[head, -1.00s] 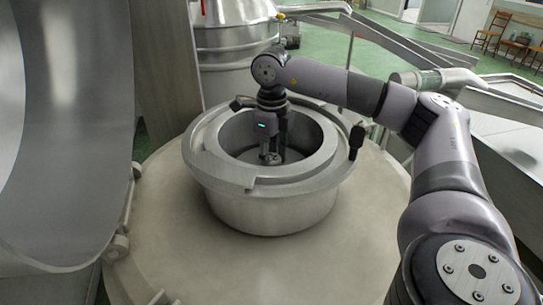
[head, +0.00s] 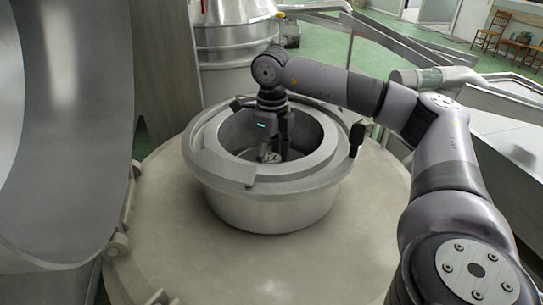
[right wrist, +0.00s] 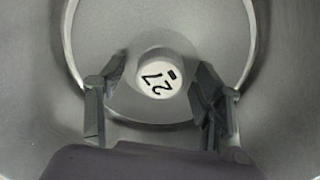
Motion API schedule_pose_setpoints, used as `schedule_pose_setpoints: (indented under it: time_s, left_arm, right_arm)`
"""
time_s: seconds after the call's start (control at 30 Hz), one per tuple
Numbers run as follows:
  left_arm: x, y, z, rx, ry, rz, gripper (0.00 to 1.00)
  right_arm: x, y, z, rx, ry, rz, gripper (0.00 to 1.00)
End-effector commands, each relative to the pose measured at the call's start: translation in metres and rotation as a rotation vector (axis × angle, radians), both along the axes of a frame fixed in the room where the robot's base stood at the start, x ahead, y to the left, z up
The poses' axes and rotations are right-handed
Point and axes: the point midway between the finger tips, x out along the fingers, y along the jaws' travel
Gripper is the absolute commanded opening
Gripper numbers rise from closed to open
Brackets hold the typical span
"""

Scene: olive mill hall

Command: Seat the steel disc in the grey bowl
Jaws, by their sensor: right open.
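The grey bowl (head: 270,214) is a thick-rimmed steel vessel standing upright on a pale round top. The steel disc (right wrist: 222,40) lies low inside it in the right wrist view, with a pale round knob (right wrist: 160,76) marked 27 at its centre. My right gripper (head: 271,150) reaches down into the bowl from above. In the right wrist view its open fingers (right wrist: 160,98) stand on either side of the knob, with gaps visible. The bowl's near wall hides most of the disc in the head view. My left gripper is out of view.
The pale round top (head: 190,255) is clear around the bowl. A large curved metal drum (head: 60,130) stands close at the left. Metal vessels (head: 232,45) stand behind, and a steel trough (head: 500,125) lies at the right.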

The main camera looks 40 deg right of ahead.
Motion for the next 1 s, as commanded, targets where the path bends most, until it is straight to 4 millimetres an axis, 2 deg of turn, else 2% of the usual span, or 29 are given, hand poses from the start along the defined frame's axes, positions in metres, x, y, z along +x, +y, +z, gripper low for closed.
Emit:
schedule_pose_setpoints:
  time_s: [0.13,0.23,0.57,0.8,1.0]
  left_arm:
    - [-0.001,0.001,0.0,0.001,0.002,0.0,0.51]
    - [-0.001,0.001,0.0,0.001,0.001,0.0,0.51]
    - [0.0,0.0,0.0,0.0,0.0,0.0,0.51]
    - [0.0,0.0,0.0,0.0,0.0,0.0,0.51]
    - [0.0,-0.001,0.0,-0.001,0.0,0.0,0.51]
  right_arm:
    - [0.001,0.0,0.007,0.001,-0.002,0.0,0.62]
    - [0.001,0.0,0.021,0.001,-0.004,0.0,0.62]
    - [0.001,0.0,0.096,0.002,-0.006,0.001,0.62]
    - [0.001,0.0,0.116,0.001,-0.003,0.001,0.62]
    - [0.0,-0.001,0.12,0.0,-0.001,0.0,0.62]
